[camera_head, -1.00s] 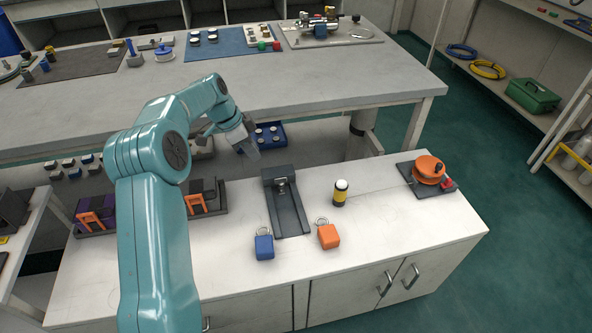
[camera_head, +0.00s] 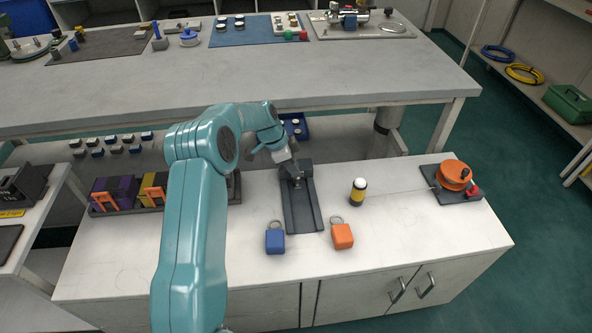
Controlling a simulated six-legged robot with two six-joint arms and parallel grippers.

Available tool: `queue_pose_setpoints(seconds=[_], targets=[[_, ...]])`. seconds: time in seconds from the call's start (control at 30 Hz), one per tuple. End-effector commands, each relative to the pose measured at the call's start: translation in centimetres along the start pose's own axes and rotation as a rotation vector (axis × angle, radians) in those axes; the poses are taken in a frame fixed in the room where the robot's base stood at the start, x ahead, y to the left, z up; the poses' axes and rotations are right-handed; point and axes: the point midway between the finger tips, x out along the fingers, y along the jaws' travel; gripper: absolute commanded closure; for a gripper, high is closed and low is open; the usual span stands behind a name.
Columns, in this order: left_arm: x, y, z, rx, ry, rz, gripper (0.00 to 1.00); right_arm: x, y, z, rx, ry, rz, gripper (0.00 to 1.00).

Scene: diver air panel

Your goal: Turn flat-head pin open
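A dark grey fixture (camera_head: 302,209) lies on the white cabinet top, long and narrow with a raised block at its far end. A small metal piece (camera_head: 298,183) stands on it near that block; it may be the flat-head pin, but it is too small and partly hidden to be sure. My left gripper (camera_head: 292,170) reaches down over the far end of the fixture, close above or at the metal piece. Whether its fingers touch the piece or are open cannot be told. My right gripper is not in view.
A blue padlock (camera_head: 275,240) and an orange padlock (camera_head: 342,236) lie in front of the fixture. A yellow-banded black cylinder (camera_head: 358,192) stands to its right. An orange round valve (camera_head: 454,175) sits on a plate farther right. Purple and yellow boxes stand left, behind my arm.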

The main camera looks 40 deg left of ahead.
Motion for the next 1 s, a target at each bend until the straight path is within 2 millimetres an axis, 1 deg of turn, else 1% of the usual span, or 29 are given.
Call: queue_pose_setpoints(seconds=[0.03,0.1,0.2,0.47,0.5,0.53,0.83,1.0], targets=[[0.7,0.0,-0.1,0.001,0.000,0.001,0.83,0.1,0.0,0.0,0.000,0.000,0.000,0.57],[1.3,-0.1,-0.2,0.001,0.000,0.000,0.83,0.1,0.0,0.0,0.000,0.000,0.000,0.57],[1.8,-0.1,-0.2,0.001,0.000,-0.001,0.83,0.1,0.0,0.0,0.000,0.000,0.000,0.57],[1.9,-0.2,-0.3,0.001,0.000,-0.001,0.83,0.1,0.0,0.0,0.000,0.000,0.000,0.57],[1.9,-0.2,-0.3,0.001,0.000,-0.001,0.96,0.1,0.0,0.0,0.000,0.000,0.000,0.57],[1.9,-0.2,-0.3,0.001,0.000,-0.001,1.00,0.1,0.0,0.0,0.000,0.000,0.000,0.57],[1.9,-0.2,-0.3,-0.009,0.000,-0.004,1.00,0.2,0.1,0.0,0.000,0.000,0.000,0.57],[1.9,-0.1,-0.2,-0.056,0.000,-0.024,1.00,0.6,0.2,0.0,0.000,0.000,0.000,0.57]])
